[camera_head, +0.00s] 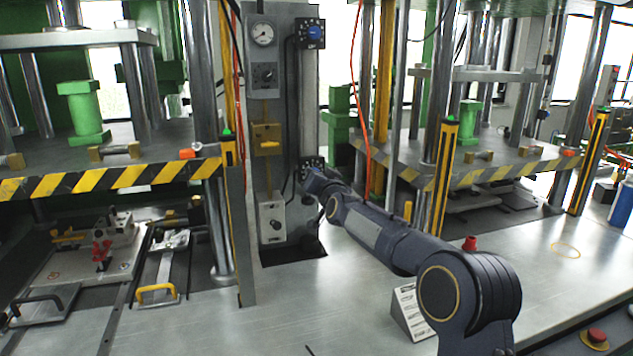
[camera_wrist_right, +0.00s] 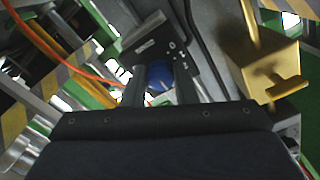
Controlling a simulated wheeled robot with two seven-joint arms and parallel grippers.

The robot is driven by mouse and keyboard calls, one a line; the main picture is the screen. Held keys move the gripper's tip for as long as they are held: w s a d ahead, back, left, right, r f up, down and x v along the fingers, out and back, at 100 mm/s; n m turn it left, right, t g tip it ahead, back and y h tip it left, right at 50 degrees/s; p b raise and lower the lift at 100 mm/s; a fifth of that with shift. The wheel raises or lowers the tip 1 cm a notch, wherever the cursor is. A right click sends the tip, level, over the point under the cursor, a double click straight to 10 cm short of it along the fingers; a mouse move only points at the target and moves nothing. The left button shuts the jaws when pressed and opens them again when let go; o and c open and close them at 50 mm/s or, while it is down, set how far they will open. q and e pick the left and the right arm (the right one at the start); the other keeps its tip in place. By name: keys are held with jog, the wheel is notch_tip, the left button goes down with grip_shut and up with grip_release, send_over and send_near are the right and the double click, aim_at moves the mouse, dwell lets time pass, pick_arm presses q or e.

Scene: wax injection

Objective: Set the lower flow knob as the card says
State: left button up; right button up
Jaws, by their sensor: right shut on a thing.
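The lower flow knob is blue and shows in the right wrist view (camera_wrist_right: 159,77), in front of a black dial plate (camera_wrist_right: 150,45) with white marks. My right gripper (camera_wrist_right: 160,88) has one finger on each side of this knob and is shut on it. In the head view my right arm reaches to the lower dial plate (camera_head: 304,163) and hides the knob there. The upper flow knob (camera_head: 315,32) is blue on its own black plate, higher on the column. A white card (camera_head: 408,312) stands on the bench, partly behind my arm; its text is too small to read. My left gripper is not in view.
A gauge (camera_head: 263,34) and a small control box (camera_head: 271,220) sit on the grey column, left of the dials. Presses with striped edges flank the column. A red button (camera_head: 597,336) is at the bench's front right.

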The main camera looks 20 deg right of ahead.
jog(key=m, duration=0.5)
jog(key=shift+m+b, duration=0.3)
jog(key=shift+m, duration=0.1)
dwell(0.4)
jog(key=o, duration=1)
jog(key=s+b, duration=0.2)
jog(key=s, duration=0.5)
jog(key=shift+s+d, duration=0.1)
jog(key=shift+s, duration=0.3)
